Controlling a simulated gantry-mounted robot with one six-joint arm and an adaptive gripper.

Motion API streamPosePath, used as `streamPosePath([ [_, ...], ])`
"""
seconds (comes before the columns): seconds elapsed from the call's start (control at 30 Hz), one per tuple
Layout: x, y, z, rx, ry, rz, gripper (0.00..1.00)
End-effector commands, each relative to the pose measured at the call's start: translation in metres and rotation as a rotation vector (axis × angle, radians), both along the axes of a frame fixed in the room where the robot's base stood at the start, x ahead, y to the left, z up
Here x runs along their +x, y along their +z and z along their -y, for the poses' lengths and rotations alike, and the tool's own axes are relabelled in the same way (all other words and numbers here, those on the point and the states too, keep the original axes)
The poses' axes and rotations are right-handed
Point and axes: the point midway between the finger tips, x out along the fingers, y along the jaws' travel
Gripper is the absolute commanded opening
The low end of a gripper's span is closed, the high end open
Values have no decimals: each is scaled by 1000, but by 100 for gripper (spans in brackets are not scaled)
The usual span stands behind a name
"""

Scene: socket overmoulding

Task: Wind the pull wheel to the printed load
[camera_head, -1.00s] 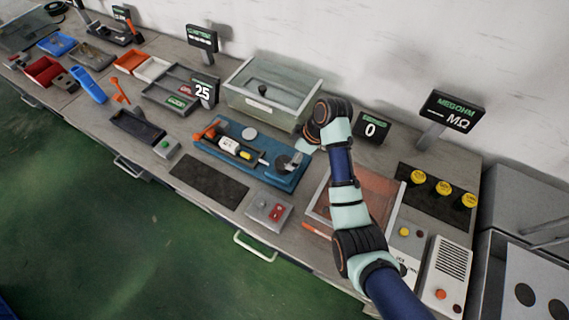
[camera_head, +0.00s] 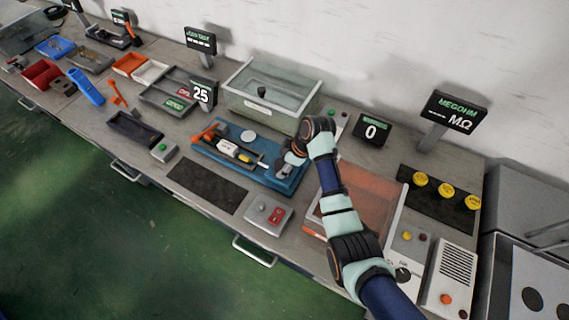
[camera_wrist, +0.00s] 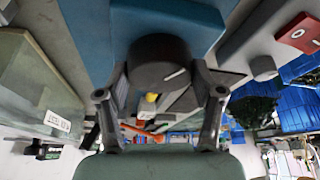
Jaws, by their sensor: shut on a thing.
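The pull wheel (camera_wrist: 160,62) is a dark round knob with a white mark on its rim, at the blue fixture (camera_wrist: 88,35). In the wrist view my gripper (camera_wrist: 162,85) has one finger on each side of the wheel and is shut on it. In the head view my gripper (camera_head: 292,157) is at the right end of the blue fixture (camera_head: 228,172), where it and my wrist mostly hide the wheel. A white-labelled part with a yellow band (camera_head: 244,157) lies on the fixture. A small black display (camera_head: 371,131) reads 0. Another display (camera_head: 202,93) reads 25.
A clear lidded box (camera_head: 270,92) stands behind the fixture. A red-buttoned control box (camera_head: 268,214) is in front. An orange-floored tray (camera_head: 312,222) lies under my arm. The megohm display (camera_head: 452,110) stands at the back right. A dark mat (camera_head: 207,187) is bare.

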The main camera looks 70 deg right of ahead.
Motion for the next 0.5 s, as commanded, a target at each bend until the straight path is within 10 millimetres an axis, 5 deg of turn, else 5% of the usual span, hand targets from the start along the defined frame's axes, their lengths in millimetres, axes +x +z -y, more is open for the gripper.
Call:
streamPosePath([
  [0.5,0,2,-2,1,-260,-1,32],
])
